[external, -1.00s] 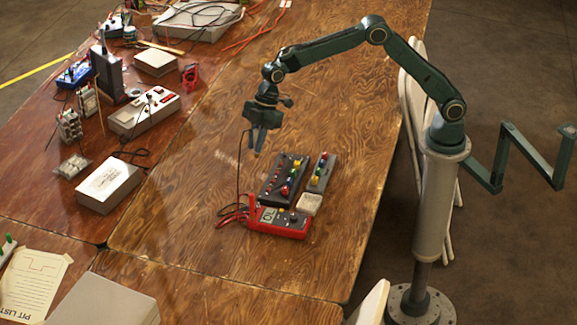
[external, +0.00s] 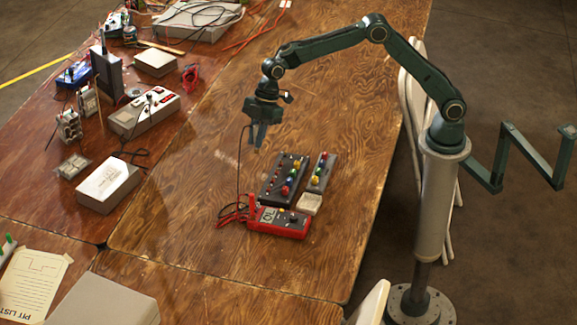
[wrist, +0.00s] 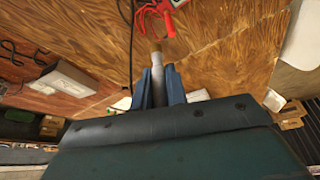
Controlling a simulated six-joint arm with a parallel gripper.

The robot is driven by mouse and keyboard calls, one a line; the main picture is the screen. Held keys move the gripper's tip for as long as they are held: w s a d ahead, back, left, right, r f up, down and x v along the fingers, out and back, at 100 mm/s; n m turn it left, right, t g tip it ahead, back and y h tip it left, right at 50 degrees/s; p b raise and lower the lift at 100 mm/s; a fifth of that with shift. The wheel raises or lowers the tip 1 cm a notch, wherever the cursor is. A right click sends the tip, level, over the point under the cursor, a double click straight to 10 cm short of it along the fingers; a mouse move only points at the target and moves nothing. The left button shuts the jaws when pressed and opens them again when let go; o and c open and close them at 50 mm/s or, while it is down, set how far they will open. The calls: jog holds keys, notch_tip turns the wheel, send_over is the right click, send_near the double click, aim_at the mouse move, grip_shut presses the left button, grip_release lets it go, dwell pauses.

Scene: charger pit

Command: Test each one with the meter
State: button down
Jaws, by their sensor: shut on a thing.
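My gripper (external: 257,146) hangs above the table, up and left of the meter and the dark boxes. In the wrist view my gripper (wrist: 159,78) is shut on a grey, rod-like probe (wrist: 158,92) with a tan end. A black lead (external: 239,165) runs from the gripper down towards the red multimeter (external: 278,222), which lies flat. Its display shows, but I cannot read it surely. The probe touches neither box.
A small pale block (external: 309,204) sits beside the meter. Red leads (external: 233,212) lie at its left. The left table holds a white box (external: 108,186), a grey instrument (external: 140,115) and other gear. The wood around the boxes is mostly clear.

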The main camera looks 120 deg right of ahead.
jog(key=s+d+f, duration=0.6)
jog(key=s+d, duration=0.3)
jog(key=s+d+f, duration=0.5)
jog(key=s+d, duration=0.4)
jog(key=s, duration=0.1)
jog(key=shift+f, duration=0.4)
jog(key=shift+f, duration=0.15)
jog(key=shift+f, duration=2.85)
jog(key=shift+f, duration=0.9)
dwell(0.4)
jog(key=c, duration=1)
grip_release()
jog(key=shift+r, duration=0.1)
